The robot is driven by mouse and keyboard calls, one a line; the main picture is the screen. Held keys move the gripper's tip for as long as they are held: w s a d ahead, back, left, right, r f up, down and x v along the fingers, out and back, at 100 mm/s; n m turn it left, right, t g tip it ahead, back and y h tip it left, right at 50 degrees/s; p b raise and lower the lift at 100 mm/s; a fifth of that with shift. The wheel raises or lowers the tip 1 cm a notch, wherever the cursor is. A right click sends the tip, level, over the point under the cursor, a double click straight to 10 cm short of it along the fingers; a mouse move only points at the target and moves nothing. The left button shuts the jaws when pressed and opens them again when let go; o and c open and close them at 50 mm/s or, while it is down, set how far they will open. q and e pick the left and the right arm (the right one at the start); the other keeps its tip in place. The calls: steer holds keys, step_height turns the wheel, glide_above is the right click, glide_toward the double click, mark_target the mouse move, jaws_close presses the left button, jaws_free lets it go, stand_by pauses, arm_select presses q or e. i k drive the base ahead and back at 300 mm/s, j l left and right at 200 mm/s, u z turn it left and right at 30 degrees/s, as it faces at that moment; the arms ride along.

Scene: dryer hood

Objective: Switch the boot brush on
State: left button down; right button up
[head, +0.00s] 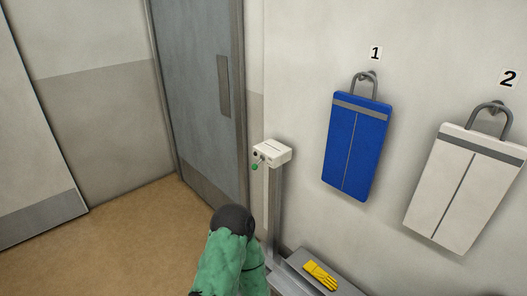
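A white control box (274,151) sits on top of a grey post (274,210) beside the door. Its left face carries a small dark part (256,153) and a green round part (254,167), too small to read as on or off. Neither of my grippers can be made out in the head view.
A blue panel (356,145) and a white panel (462,190) hang on the right wall under labels 1 and 2. Brown floor (115,245) is clear at left.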

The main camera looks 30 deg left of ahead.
mark_target(255, 167)
steer(key=i+j, duration=0.15)
steer(key=j, duration=0.35)
steer(key=i+j, duration=0.1)
steer(key=j, duration=0.4)
steer(key=i+j+z, duration=0.1)
steer(key=j, duration=0.35)
steer(key=i+j, duration=0.15)
steer(key=j, duration=0.35)
steer(key=i+j, duration=0.15)
steer(key=j, duration=0.35)
steer(key=i+j+z, duration=0.1)
steer(key=j, duration=0.4)
